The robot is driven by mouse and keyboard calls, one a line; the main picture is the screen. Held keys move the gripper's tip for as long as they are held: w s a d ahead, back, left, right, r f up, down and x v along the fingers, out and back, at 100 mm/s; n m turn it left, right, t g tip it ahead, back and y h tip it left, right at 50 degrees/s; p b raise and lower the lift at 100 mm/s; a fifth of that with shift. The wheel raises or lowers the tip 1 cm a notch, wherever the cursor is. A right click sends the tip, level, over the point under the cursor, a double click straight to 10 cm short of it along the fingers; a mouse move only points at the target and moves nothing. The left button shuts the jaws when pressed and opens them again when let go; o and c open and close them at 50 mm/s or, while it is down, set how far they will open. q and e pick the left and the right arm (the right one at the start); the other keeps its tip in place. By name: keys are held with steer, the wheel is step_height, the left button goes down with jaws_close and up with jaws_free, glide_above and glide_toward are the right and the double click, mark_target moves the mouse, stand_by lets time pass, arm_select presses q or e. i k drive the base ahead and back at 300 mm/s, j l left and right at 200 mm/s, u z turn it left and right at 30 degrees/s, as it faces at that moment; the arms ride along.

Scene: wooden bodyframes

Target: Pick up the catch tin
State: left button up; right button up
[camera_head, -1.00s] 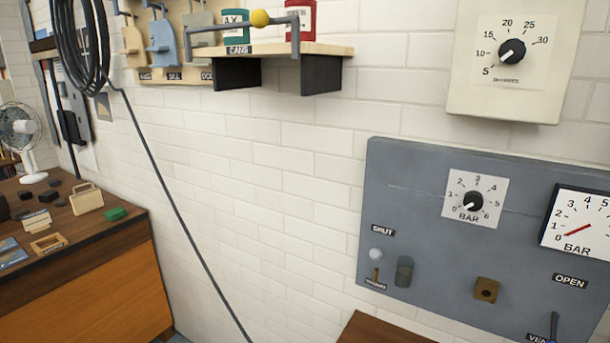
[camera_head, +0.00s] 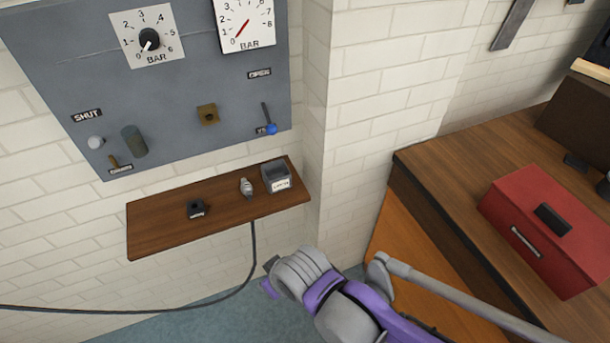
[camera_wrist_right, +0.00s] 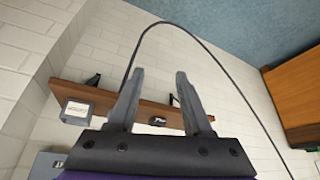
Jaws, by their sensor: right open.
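A small grey open-topped tin (camera_head: 276,177) with a white label, which looks like the catch tin, sits at the right end of a wooden wall shelf (camera_head: 160,225). The label is too small to read. In the right wrist view the tin (camera_wrist_right: 76,112) appears at the left, by the shelf's end. My right gripper (camera_head: 268,276) is below and in front of the shelf, apart from the tin. In the wrist view its two fingers (camera_wrist_right: 160,72) are spread with nothing between them. My left gripper is not in view.
A small metal fitting (camera_head: 246,187) stands just left of the tin, and a black block (camera_head: 196,209) is farther left. A dark hose (camera_head: 252,265) hangs by the shelf. A grey gauge panel (camera_head: 190,80) is above. A red toolbox (camera_head: 550,230) sits on the right-hand bench.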

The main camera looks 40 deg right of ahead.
mark_target(276, 174)
steer(key=l+z, duration=0.2)
steer(key=z, duration=1)
